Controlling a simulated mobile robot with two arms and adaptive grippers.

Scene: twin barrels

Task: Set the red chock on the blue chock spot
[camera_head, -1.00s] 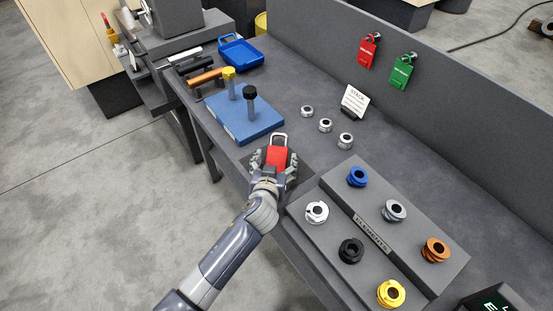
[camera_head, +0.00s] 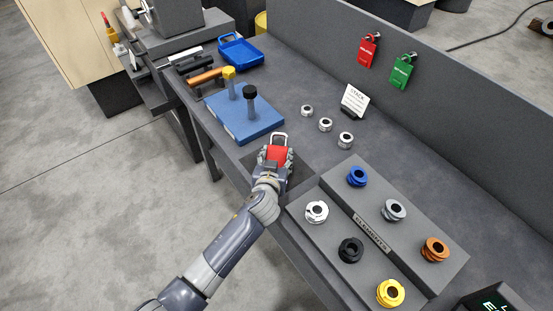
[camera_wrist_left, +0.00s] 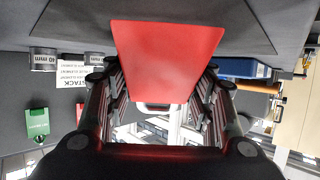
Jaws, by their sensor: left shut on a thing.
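My left gripper (camera_head: 278,157) is shut on the red chock (camera_head: 279,156), a red block with a silver loop at its far end. It is over the bench's near edge, just right of the blue plate. In the left wrist view the red chock (camera_wrist_left: 168,60) fills the middle between the fingers (camera_wrist_left: 165,100). I cannot tell how high it is above the bench. I cannot pick out a blue chock spot for certain. A dark rectangular patch (camera_head: 304,169) on the bench shows partly beside the gripper. My right gripper is not in view.
The blue plate (camera_head: 225,117) carries a yellow-topped post and a black-topped post. A grey stand (camera_head: 322,237) with several coloured rings is at the right. Several silver rings and a white sign (camera_head: 354,99) stand behind. A blue tray (camera_head: 241,63) is at the far left.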

